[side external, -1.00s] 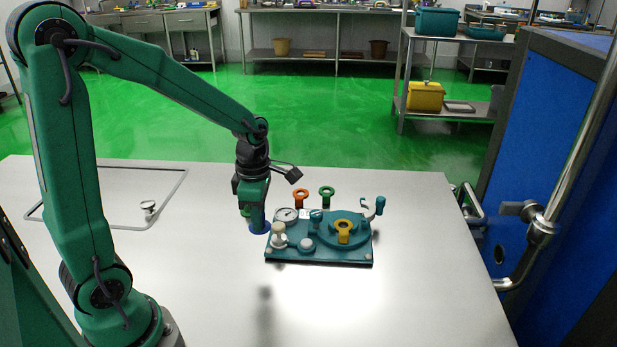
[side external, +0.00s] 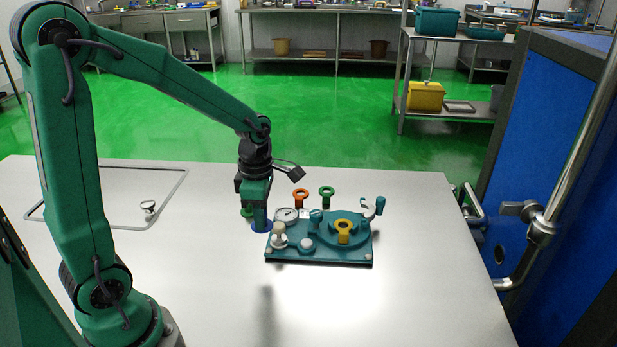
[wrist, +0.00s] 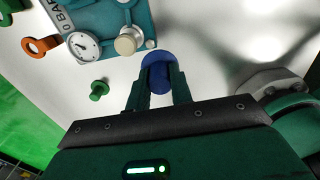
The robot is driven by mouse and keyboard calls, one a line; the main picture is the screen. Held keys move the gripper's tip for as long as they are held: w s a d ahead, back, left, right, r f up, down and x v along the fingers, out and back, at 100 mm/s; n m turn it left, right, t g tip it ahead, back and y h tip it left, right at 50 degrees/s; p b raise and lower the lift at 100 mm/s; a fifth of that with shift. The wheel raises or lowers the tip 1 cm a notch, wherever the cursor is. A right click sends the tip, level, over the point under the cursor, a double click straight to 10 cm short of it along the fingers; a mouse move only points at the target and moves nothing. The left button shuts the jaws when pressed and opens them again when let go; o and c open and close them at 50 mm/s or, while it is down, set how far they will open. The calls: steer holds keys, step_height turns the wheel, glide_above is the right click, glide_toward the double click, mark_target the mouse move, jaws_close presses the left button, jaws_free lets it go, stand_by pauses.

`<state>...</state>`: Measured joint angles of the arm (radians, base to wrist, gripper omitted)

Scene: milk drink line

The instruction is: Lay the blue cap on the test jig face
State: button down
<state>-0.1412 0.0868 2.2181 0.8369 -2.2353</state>
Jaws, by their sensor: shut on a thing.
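The blue cap (side external: 262,227) is held in my gripper (side external: 259,216), just left of the test jig. In the wrist view the blue cap (wrist: 158,66) sits between the two fingertips of my gripper (wrist: 160,80), which are shut on it. The fingers hide part of it. The teal test jig (side external: 330,256) lies flat on the table, with a round raised disc (side external: 325,232) bearing a yellow ringed piece (side external: 343,228). The jig's corner (wrist: 88,14) shows at the top of the wrist view. The cap appears raised above the table; its exact height is unclear.
A dial gauge (side external: 286,214) and a cream knob (side external: 279,232) stand on the jig's left side, close to the cap. Orange (side external: 300,196) and green (side external: 327,193) ringed pieces stand behind it. A small green piece (wrist: 98,90) is near my gripper. The table's front is clear.

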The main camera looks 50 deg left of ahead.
step_height(320, 180, up, 2)
glide_above(343, 225)
steer(key=s, duration=0.2)
steer(key=shift+w, duration=1.05)
steer(key=shift+f, duration=0.2)
steer(key=shift+f, duration=4.3)
steer(key=shift+f, duration=0.25)
steer(key=c, duration=1.2)
jaws_free()
steer(key=shift+o, duration=0.2)
steer(key=shift+r, duration=0.1)
step_height(343, 225, up, 8)
steer(key=shift+f, duration=0.2)
